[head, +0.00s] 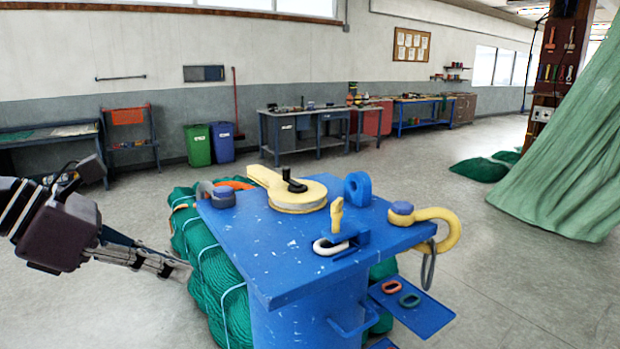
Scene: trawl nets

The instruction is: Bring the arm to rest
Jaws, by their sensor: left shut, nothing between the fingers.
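My left gripper (180,268) reaches in from the left, beside the green net bundle and left of the blue stand (262,245). Its fingers are shut and hold nothing. It is apart from the items on the stand's top. My right gripper is not in view.
A green net bundle (215,275) lies against the stand's left side. A low blue shelf (418,309) with two small rings juts out at right. A green net (570,170) hangs at right. Workbenches (305,132) and bins (198,146) line the back wall.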

